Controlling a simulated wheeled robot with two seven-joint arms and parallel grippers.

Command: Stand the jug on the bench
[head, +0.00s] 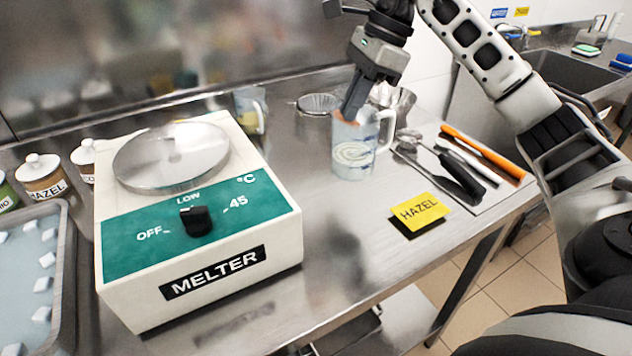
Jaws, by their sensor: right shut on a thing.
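The jug (352,152) is a clear, pale blue-white vessel with a swirl mark and a handle on its right side. It is upright at the middle of the steel bench (330,235), to the right of the melter. My right gripper (353,108) comes down from above and is shut on the jug at its rim; the fingertips are partly hidden. I cannot tell whether the jug's base touches the bench. My left gripper does not show.
The white and green melter (200,225) fills the left of the bench. Metal bowls (318,104) stand behind. Bare bench lies in front of the jug.

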